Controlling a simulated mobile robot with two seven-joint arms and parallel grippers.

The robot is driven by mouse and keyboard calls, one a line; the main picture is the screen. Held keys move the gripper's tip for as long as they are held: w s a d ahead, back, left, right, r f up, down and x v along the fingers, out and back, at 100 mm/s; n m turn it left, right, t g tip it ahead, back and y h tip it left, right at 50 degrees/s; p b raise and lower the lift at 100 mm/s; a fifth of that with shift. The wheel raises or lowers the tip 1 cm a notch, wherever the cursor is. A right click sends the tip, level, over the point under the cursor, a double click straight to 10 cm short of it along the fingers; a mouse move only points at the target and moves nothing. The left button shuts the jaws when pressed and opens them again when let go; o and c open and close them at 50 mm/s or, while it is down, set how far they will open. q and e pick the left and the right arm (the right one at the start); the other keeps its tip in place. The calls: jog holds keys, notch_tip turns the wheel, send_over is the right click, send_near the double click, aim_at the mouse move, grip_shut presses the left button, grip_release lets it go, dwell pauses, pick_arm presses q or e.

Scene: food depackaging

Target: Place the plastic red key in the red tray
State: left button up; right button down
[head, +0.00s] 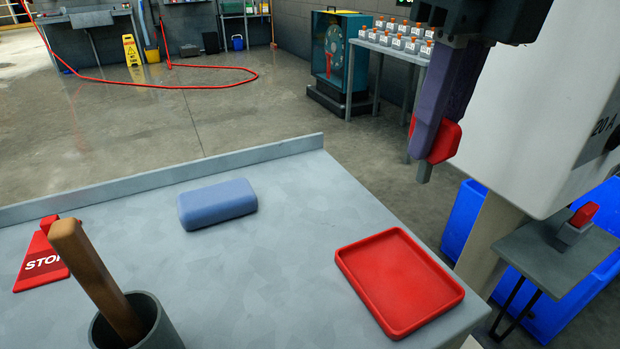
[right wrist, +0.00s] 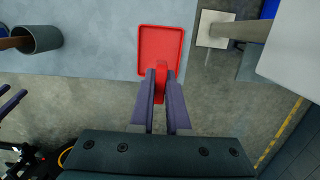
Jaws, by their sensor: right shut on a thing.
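The red plastic key (head: 444,143) is held between the purple fingers of my right gripper (head: 432,150), high up at the right in the head view. The right wrist view also shows the red key (right wrist: 161,82) between the fingertips (right wrist: 160,95). The red tray (head: 400,282) lies empty on the grey table near its right edge. In the right wrist view the red tray (right wrist: 161,35) is just beyond the fingertips, and the key overlaps its near edge in the picture. The key is above the table level, to the upper right of the tray in the head view.
A blue block (head: 216,204), a grey cup (head: 150,325) with a brown handle (head: 95,275) and a red STOP sign (head: 40,265) are on the table (head: 270,270). A small stand with a red switch (head: 584,214) and a white machine (head: 530,120) are at the right.

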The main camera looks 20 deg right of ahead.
jog(key=shift+f+b, duration=0.3)
jog(key=shift+f, duration=7)
